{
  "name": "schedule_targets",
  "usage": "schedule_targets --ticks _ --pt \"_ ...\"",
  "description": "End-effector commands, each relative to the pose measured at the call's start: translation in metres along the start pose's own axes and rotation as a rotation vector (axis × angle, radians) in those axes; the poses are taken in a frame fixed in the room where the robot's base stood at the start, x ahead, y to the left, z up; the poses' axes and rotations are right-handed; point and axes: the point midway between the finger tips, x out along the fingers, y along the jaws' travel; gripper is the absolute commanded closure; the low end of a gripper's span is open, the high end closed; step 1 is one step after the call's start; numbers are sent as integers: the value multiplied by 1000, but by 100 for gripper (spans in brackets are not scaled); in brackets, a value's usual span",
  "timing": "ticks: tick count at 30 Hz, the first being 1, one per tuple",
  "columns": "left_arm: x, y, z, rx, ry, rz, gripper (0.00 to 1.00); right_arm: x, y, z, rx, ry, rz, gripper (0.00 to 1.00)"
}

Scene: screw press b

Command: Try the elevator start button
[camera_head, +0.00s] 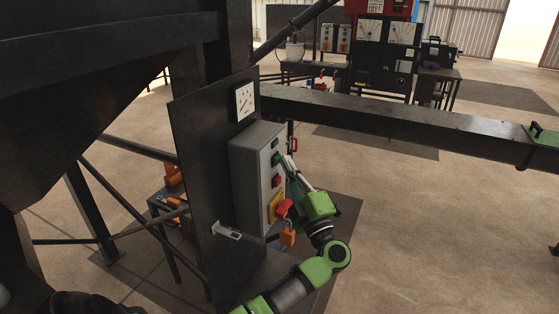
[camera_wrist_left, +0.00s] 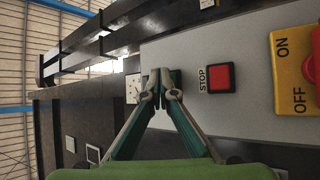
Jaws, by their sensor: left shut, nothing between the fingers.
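The grey control box (camera_head: 250,172) is mounted on a dark upright panel (camera_head: 207,160). On its face are a green button (camera_head: 276,159), a red button (camera_head: 277,181) and a yellow switch plate (camera_head: 274,207). My left gripper (camera_head: 287,162) is shut and empty, its tips close to the green button; I cannot tell whether they touch it. In the left wrist view the shut fingertips (camera_wrist_left: 162,82) are in front of the box face, beside the red STOP button (camera_wrist_left: 220,78) and the yellow ON/OFF plate (camera_wrist_left: 295,85). The green button is not visible there, probably hidden by the fingers. My right gripper is not in view.
A red switch handle (camera_head: 284,207) and an orange padlock (camera_head: 288,234) stick out from the box near my left wrist. A dial gauge (camera_head: 244,101) sits above the box. A dark beam (camera_head: 400,122) runs behind to the right. The floor at the right is open.

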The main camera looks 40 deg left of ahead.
Motion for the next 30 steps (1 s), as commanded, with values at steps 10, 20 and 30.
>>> schedule_targets --ticks 10,20,30 --pt "3 -2 -3 0 2 0 100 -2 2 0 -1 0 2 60" --pt "3 -2 -2 0 2 0 100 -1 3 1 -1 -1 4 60" --pt "-8 6 5 -1 2 -1 100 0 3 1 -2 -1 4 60"
